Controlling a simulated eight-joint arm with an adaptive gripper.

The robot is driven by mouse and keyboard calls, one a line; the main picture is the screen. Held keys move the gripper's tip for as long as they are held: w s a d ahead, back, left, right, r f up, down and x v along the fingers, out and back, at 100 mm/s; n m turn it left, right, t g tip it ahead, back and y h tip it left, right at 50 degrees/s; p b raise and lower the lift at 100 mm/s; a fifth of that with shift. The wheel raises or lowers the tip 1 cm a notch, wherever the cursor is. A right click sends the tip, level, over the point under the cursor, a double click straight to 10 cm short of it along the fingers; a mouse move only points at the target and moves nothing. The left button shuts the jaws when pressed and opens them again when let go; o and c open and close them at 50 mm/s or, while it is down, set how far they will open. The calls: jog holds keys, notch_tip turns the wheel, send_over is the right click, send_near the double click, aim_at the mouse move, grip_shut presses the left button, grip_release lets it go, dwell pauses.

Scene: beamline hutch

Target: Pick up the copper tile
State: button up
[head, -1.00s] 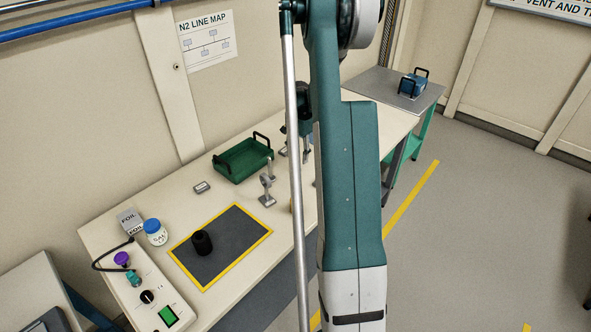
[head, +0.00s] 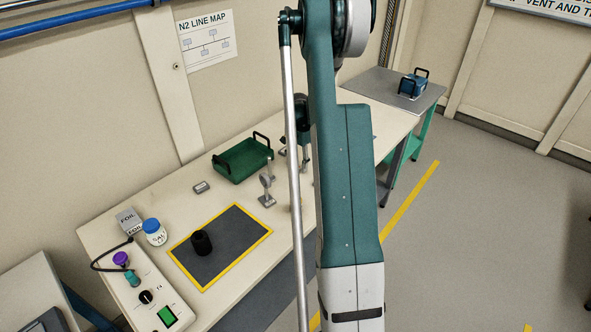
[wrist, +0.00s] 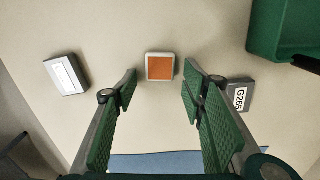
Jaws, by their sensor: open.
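The copper tile (wrist: 160,67) shows in the wrist view as an orange square in a pale grey frame, lying flat on the light bench top. My gripper (wrist: 160,85) is open in the wrist view, its two green ribbed fingers spread either side of the picture's middle. The tile lies ahead of the gap between the fingertips, in line with it and not held. In the head view my arm covers much of the bench, and I cannot make out the tile there.
A grey-white labelled block (wrist: 67,74) lies to the left. The green tray (head: 243,161) also shows at the wrist view's upper right. Small post mounts (head: 267,192) stand near it on the bench.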

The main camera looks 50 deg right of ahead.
aim_at(298, 165)
jog(key=c, duration=0.8)
jog(key=shift+c, duration=0.2)
jog(key=shift+r, duration=0.1)
notch_tip(298, 165, up, 10)
jog(key=p, duration=0.1)
dwell(0.7)
